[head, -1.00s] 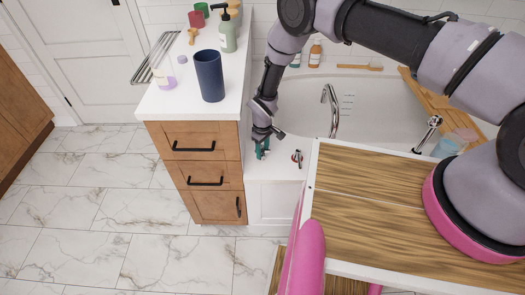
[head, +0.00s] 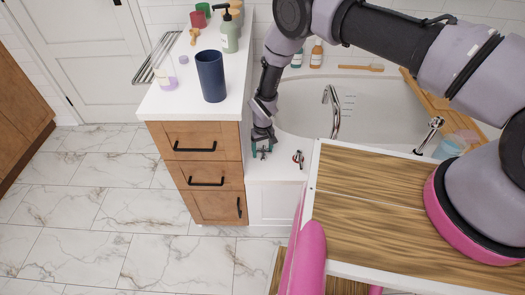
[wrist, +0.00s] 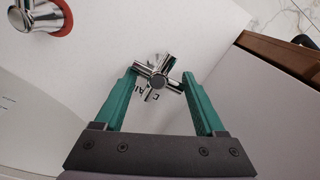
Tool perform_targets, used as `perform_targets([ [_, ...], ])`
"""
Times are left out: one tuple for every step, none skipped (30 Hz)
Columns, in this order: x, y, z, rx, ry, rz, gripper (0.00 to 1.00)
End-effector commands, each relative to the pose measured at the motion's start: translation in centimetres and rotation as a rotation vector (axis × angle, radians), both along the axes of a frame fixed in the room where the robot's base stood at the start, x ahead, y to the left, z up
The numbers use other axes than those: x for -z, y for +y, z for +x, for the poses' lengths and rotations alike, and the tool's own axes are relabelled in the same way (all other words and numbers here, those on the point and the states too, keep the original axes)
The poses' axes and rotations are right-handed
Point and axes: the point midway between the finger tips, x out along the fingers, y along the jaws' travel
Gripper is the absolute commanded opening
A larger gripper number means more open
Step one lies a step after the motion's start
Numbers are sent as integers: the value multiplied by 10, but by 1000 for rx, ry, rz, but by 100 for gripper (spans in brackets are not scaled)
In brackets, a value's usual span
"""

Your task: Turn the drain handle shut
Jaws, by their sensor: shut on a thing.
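The drain handle, a chrome cross-shaped knob (wrist: 158,79), is on the white surround beside the tub, with partly covered dark lettering beside it. In the head view the drain handle (head: 262,153) is small, just below my fingers. My gripper (wrist: 159,76) has its green fingers on either side of the cross, shut on its arms near the fingertips. In the head view my gripper (head: 262,148) points down at the surround, right of the wooden cabinet.
A second chrome handle with a red ring (wrist: 42,18) stands close by; it also shows in the head view (head: 298,158). The wooden cabinet (head: 195,140) with a white top is close on the left. The tub (head: 375,110) and its faucet (head: 332,112) lie to the right.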

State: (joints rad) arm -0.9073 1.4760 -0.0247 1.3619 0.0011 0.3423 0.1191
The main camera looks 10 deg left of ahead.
Motion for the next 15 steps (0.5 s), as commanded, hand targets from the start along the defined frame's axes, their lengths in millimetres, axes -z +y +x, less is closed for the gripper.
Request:
perform_targets([
  [3,-9,-3,14,10,-17,16],
  [3,-9,-3,14,11,-17,16],
  [3,-10,-3,14,11,-17,16],
  [3,-10,-3,14,10,-18,16],
  [3,-10,-3,14,10,-18,16],
  [3,-10,-3,14,11,-19,16],
  [3,-10,-3,14,11,-19,16],
  [4,-10,-3,14,11,-19,16],
  [4,-11,-3,14,11,-19,16],
  [4,-11,-3,14,11,-19,83],
  [4,-11,-3,14,12,-19,95],
  [4,-10,-3,13,11,-19,97],
  [4,-10,-3,12,11,-17,97],
  [3,-9,-3,11,10,-17,97],
  [3,-8,-2,10,9,-15,97],
])
